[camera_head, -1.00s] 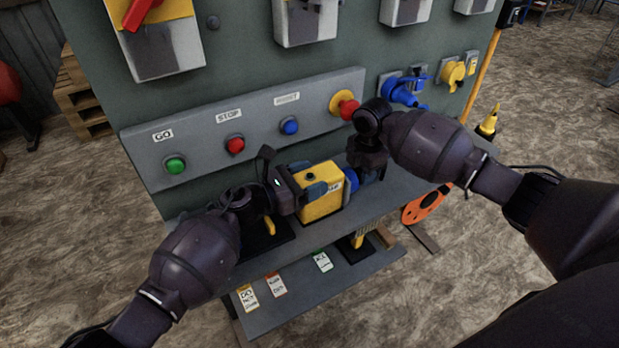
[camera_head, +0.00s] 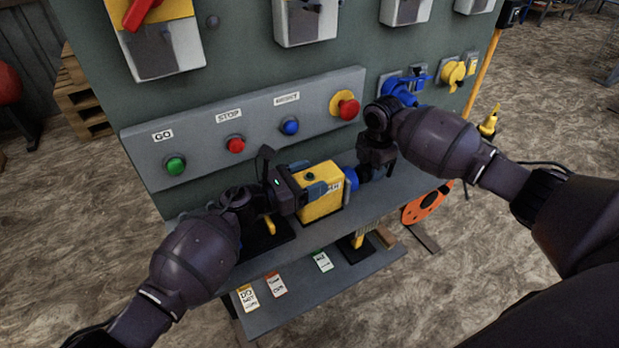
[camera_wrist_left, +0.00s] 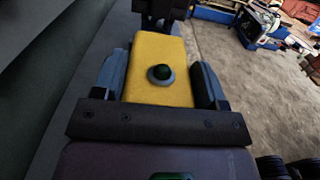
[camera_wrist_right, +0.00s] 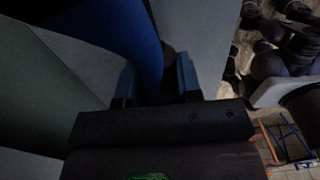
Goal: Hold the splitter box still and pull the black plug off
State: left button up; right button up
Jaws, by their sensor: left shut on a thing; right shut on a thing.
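The yellow splitter box (camera_head: 321,190) with a dark button on top sits on the grey shelf. My left gripper (camera_head: 298,194) is shut on it, and the left wrist view shows the yellow box (camera_wrist_left: 160,58) between both fingers (camera_wrist_left: 157,85). A blue socket (camera_head: 350,184) is on the box's right end. My right gripper (camera_head: 368,170) is beside that end, shut on the black plug. In the right wrist view the dark plug (camera_wrist_right: 172,72) shows between the fingers, next to a large blue surface (camera_wrist_right: 130,40). I cannot tell whether plug and socket still touch.
The grey-green panel behind carries a box of buttons (camera_head: 250,125) with a red stop knob (camera_head: 347,105). Blue (camera_head: 400,90) and yellow (camera_head: 453,74) sockets are at the right. Tags (camera_head: 275,284) lie on the lower shelf (camera_head: 300,300).

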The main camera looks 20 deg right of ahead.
dwell(0.3)
pick_arm(q)
jog(key=o, duration=1.4)
jog(key=shift+c, duration=0.2)
